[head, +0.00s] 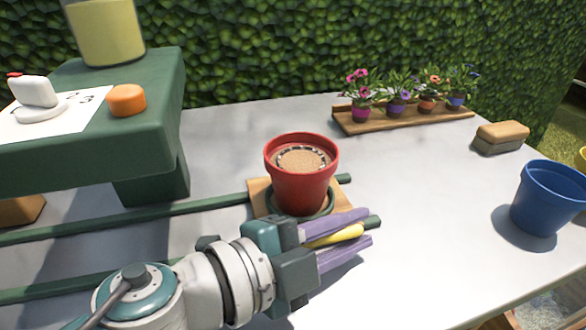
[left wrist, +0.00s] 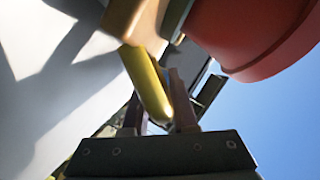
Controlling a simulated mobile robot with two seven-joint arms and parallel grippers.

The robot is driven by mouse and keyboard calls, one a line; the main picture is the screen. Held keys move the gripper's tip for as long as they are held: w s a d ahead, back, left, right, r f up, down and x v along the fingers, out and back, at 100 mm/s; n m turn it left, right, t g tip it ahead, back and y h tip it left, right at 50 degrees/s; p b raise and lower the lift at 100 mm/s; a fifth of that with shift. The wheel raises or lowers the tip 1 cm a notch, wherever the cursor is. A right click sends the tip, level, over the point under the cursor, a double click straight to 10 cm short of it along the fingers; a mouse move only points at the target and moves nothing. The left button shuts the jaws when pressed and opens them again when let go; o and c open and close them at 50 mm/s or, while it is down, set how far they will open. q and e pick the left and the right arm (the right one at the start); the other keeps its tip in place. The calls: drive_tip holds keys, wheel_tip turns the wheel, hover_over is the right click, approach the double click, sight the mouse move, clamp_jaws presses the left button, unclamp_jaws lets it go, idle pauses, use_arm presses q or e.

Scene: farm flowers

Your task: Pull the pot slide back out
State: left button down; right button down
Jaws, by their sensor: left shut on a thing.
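The pot slide is a wooden plate (head: 261,198) on two green rails (head: 215,202). A red pot (head: 302,190) with brown soil-like filling stands upright on it, inside a green ring. The slide has a yellow handle (head: 336,237), which also shows in the left wrist view (left wrist: 146,85). My left gripper (head: 338,240) is shut on the yellow handle, its purple fingers on either side, in front of the red pot. In the left wrist view the red pot (left wrist: 258,35) is close at upper right. My right gripper is not in view.
A green stand (head: 150,150) at the left spans the rails and carries a yellow container (head: 106,32), an orange knob (head: 126,100) and a white switch. A blue pot (head: 549,198), a brush-like block (head: 502,136) and a wooden tray of flowers (head: 420,122) stand right. The table between is clear.

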use_arm(q)
drive_tip(key=shift+w+d+r, duration=0.2)
drive_tip(key=shift+d, duration=0.35)
drive_tip(key=shift+w+d+r, duration=0.2)
drive_tip(key=shift+d, duration=0.35)
drive_tip(key=c, duration=1)
unclamp_jaws()
drive_tip(key=shift+o, duration=0.8)
drive_tip(key=shift+w+f, duration=0.1)
drive_tip(key=shift+w, duration=0.05)
drive_tip(key=shift+f, duration=0.1)
